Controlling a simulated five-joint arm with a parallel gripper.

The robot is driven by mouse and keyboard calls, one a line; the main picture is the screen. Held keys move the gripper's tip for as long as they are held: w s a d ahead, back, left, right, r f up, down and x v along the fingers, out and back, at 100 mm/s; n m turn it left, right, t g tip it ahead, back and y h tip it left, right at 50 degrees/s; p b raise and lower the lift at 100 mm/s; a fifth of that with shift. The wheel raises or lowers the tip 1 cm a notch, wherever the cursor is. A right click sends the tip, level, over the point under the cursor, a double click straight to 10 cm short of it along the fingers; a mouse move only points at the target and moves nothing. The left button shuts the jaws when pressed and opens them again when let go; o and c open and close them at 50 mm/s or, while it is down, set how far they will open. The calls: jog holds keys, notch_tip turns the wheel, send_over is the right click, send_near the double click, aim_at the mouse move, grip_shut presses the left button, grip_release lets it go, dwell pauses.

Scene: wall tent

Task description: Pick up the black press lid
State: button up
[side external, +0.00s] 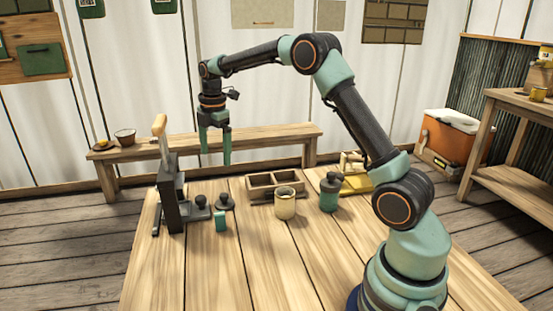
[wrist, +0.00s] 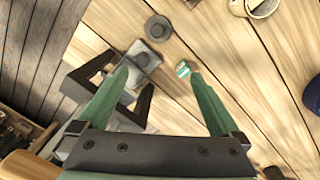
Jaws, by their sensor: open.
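The black press lid (side external: 225,204), a dark round disc with a knob on top, lies on the wooden table just right of the black press (side external: 172,205). In the wrist view the lid (wrist: 158,27) is at the top centre, beyond my fingertips. The press (wrist: 142,56) shows there at left, partly hidden by my left finger. My gripper (side external: 215,160) is open and empty, pointing down, well above the table and above the lid's area. Its spread green fingers (wrist: 158,73) also show in the wrist view, touching nothing.
A small green block (side external: 221,222) stands in front of the lid. A wooden tray (side external: 261,201), a cream mug (side external: 285,205) and a green jar with a dark top (side external: 329,195) stand to the right. The table's front middle is clear. A bench (side external: 250,146) stands behind.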

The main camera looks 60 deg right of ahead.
aim_at(223, 195)
jog(key=d+f+n, duration=0.1)
jog(key=f, duration=0.3)
jog(key=w+d+f+n, duration=0.1)
jog(key=f, duration=0.3)
jog(key=w+f+n, duration=0.1)
jog(key=f, duration=0.3)
jog(key=shift+d+f+g, duration=0.35)
jog(key=shift+d+g, duration=0.05)
jog(key=shift+d+f, duration=0.15)
jog(key=shift+f, duration=1.15)
jog(key=shift+d+f, duration=0.1)
jog(key=shift+f, duration=1.2)
jog(key=c, duration=1.2)
